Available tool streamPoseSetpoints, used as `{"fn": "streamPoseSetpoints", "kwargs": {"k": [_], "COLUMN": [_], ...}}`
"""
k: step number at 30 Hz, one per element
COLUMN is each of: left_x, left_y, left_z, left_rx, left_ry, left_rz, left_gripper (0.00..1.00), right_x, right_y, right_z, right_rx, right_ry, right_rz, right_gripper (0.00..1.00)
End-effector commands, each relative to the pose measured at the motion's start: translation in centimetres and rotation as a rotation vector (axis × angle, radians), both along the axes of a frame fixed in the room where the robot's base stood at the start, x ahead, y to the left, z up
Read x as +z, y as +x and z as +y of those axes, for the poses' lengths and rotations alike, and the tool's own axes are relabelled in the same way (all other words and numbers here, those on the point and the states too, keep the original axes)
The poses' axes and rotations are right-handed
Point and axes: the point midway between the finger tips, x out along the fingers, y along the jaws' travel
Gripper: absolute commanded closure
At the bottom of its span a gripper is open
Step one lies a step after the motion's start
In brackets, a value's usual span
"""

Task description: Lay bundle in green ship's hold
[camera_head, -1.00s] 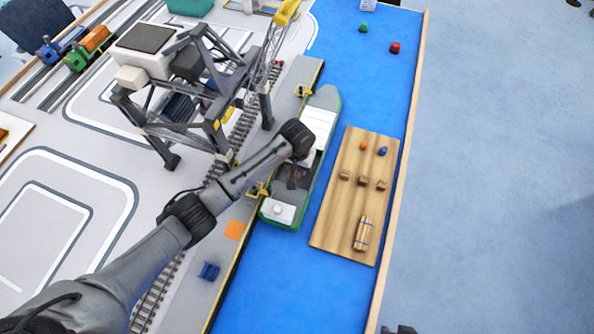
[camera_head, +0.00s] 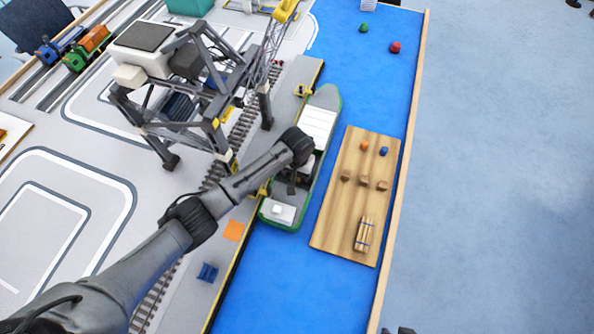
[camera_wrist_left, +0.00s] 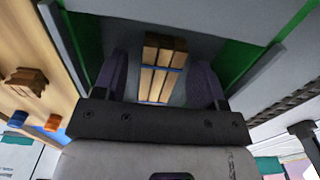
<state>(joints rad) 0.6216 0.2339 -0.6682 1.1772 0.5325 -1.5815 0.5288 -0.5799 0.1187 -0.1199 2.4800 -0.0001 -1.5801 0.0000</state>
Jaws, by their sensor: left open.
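The green ship (camera_head: 271,224) lies in the blue water beside the quay, with green sides and white parts at both ends. My left gripper (camera_head: 292,186) points down into its hold, partly hidden by my arm. In the left wrist view, a bundle of light wooden bars with blue straps (camera_wrist_left: 161,70) lies on the grey floor between green side walls (camera_wrist_left: 237,62). The open fingers of my left gripper (camera_wrist_left: 160,82) stand on either side of it, with small gaps. Its near end is hidden by the gripper body. My right gripper is not seen.
A wooden board (camera_head: 330,228) right of the ship bears another strapped bundle (camera_head: 364,234), several brown blocks and small orange and blue pieces. A grey gantry crane (camera_head: 213,130) stands left of the ship, close to my arm. Open water lies below the ship.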

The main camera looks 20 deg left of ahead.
Motion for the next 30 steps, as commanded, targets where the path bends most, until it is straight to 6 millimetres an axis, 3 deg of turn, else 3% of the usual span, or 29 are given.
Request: {"fn": "streamPoseSetpoints", "kwargs": {"k": [8, 21, 30], "left_x": [0.8, 8.4, 11.7], "left_y": [0.0, 0.1, 0.0], "left_z": [0.0, 0.0, 0.0], "left_rx": [0.0, -0.001, 0.001], "left_ry": [0.0, -0.001, -0.001], "left_rz": [-0.002, -0.003, 0.0], "left_gripper": [0.35, 0.35, 0.35], "right_x": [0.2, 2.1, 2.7], "right_y": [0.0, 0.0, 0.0], "right_z": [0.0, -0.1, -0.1], "right_rx": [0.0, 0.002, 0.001], "right_ry": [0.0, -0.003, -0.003], "right_rz": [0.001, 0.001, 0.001], "right_gripper": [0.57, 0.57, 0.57]}}
